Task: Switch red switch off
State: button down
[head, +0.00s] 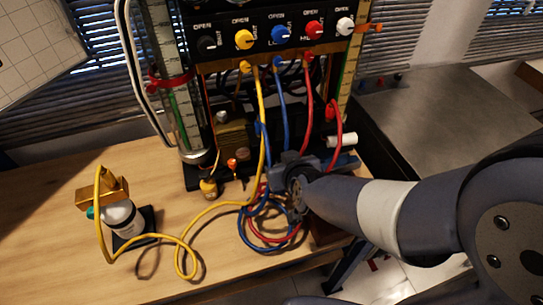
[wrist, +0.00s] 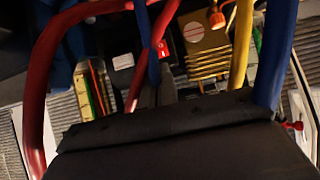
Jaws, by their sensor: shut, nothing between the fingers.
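The red switch (wrist: 165,47) shows in the wrist view as a small red piece with a white mark, beside the finned brass block (wrist: 205,48). I cannot tell its position, on or off. In the head view I cannot make it out behind the hoses and my arm. My gripper (head: 283,168) is low at the front of the rig, among the hoses. In the wrist view its narrow fingers (wrist: 157,92) are together and empty, pointing toward the switch. A blue hose and a red hose cross close to the switch and partly cover the area around it.
Yellow (head: 263,125), blue (head: 281,115) and red (head: 308,100) hoses hang from the valve panel (head: 262,38) and coil on the wooden table (head: 60,240). A bottle with brass fitting (head: 122,217) stands at left. The table's front left is mostly clear.

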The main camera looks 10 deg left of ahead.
aim_at(268, 152)
jog(key=x, duration=1.1)
jog(key=b, duration=0.3)
jog(key=shift+w+a+f+t+y, duration=0.1)
jog(key=shift+t+y, duration=0.2)
jog(key=shift+w+r+p, duration=0.1)
jog(key=shift+r+p, duration=0.4)
jog(key=shift+r, duration=0.3)
jog(key=shift+f, duration=0.1)
